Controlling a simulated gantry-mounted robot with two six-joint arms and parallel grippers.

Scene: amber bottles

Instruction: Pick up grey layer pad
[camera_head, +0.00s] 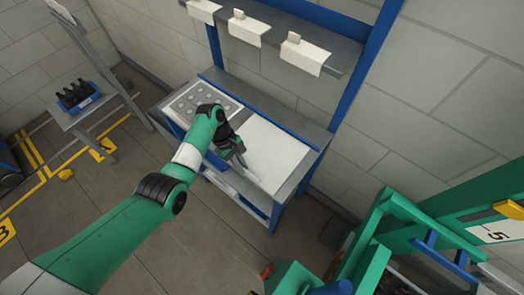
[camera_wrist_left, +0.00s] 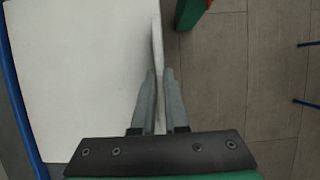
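A pale, flat pad (camera_head: 268,150) lies on the right part of the blue-framed bench. It fills the left of the left wrist view (camera_wrist_left: 75,70) as a broad off-white surface. My left gripper (camera_head: 242,163) is at the pad's front edge, pointing down. In the left wrist view its two fingers (camera_wrist_left: 160,75) stand close together, one on each side of a thin pale strip along the pad's edge. I cannot tell whether the fingers press on it. My right gripper is not in view.
A grey tray with round pockets (camera_head: 184,100) sits on the bench's left part. A shelf with white cards (camera_head: 250,30) is above the bench. A blue crate of dark bottles (camera_head: 77,97) stands on a stand at far left. Green-framed equipment (camera_head: 420,225) is at right.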

